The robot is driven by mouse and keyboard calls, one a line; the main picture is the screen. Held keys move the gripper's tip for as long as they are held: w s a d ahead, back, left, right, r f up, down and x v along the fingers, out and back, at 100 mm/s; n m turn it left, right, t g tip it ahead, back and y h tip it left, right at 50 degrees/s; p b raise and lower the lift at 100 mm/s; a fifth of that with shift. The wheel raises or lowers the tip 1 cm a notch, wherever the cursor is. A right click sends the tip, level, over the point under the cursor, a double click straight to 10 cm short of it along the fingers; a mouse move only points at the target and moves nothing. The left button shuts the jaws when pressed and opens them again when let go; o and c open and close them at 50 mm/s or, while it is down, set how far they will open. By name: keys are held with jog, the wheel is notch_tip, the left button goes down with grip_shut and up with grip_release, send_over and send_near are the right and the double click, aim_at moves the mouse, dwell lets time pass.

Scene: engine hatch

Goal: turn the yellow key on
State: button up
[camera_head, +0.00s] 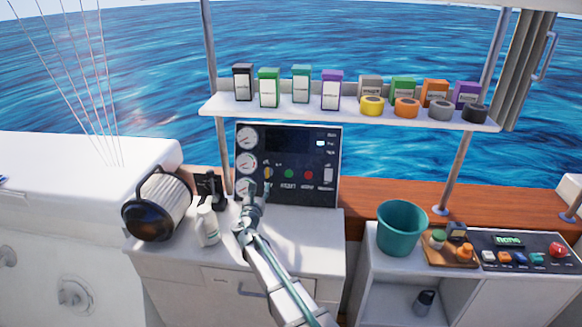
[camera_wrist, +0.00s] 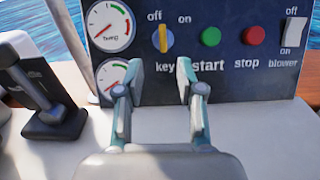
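The yellow key (camera_wrist: 163,38) is on the dark engine panel (camera_wrist: 270,75), under the words "off" and "on". It stands upright, on the line between the two words or nearer "off"; I cannot tell exactly. In the head view the key (camera_head: 268,172) is small, just above my gripper (camera_head: 256,190). In the wrist view my gripper (camera_wrist: 157,80) is open, with a gap between its two fingers and nothing in it. The key shows above and between the fingertips, apart from them.
Right of the key are a green start button (camera_wrist: 211,36), a red stop button (camera_wrist: 254,35) and a white blower switch (camera_wrist: 294,31). Gauges (camera_wrist: 109,24) are left. A black lever (camera_wrist: 45,100) stands left of my gripper. A white bottle (camera_head: 207,222) stands on the counter.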

aim_at(267, 172)
jog(key=w+p, duration=0.1)
jog(key=w, duration=0.3)
jog(key=w+d+p, duration=0.1)
jog(key=w, duration=0.3)
jog(key=w+p, duration=0.1)
jog(key=w, duration=0.3)
jog(key=shift+d+r+p, duration=0.25)
jog(key=shift+d+p, duration=0.05)
jog(key=shift+d, duration=0.05)
jog(key=shift+s, duration=0.1)
grip_shut()
